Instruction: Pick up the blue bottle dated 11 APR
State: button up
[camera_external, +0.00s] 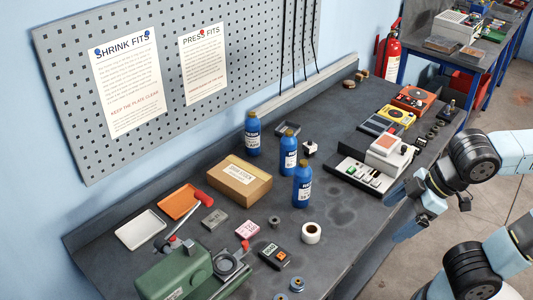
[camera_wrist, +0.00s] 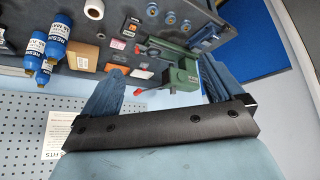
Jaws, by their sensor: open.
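Three blue bottles with white labels stand upright on the bench in the external view: a back one (camera_external: 252,134), a middle one (camera_external: 288,153) and a front one (camera_external: 302,185). Their label dates are too small to read, so I cannot tell which says 11 APR. The wrist view also shows three blue bottles at its left edge, one higher (camera_wrist: 60,33), one further left (camera_wrist: 33,56) and one lower (camera_wrist: 44,72). My gripper (camera_external: 399,211) is open and empty by the bench's right edge, well to the right of the bottles. Its two fingers (camera_wrist: 162,70) are spread apart in the wrist view.
A cardboard box (camera_external: 239,181) stands left of the bottles. A white roll (camera_external: 311,233) lies in front of them. A grey device (camera_external: 366,176) stands between the bottles and my arm's side. A green machine (camera_external: 175,275) is at the front left. A pegboard (camera_external: 150,60) rises behind.

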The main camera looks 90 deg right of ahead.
jog(key=w+d+r+m+t+h, duration=0.1)
jog(key=w+d+r+t+h, duration=0.2)
jog(key=w+d, duration=1)
jog(key=w+d+r+m+t+h, duration=0.1)
jog(key=w+d+r+h, duration=0.25)
jog(key=w+d, duration=1)
jog(key=m+t+y, duration=0.1)
jog(key=t+y, duration=0.1)
jog(key=t, duration=0.5)
send_over(248, 127)
jog(key=s+d, duration=0.2)
jog(key=s, duration=0.3)
notch_tip(248, 127, down, 9)
jog(key=shift+h, duration=0.25)
jog(key=w+f, duration=0.1)
jog(key=f, duration=0.6)
jog(key=w+f, duration=0.1)
jog(key=f, duration=0.6)
jog(key=w+f, duration=0.2)
jog(key=f, duration=0.5)
jog(key=shift+d+f, duration=0.4)
jog(key=shift+w+d, duration=0.2)
jog(key=shift+w, duration=0.25)
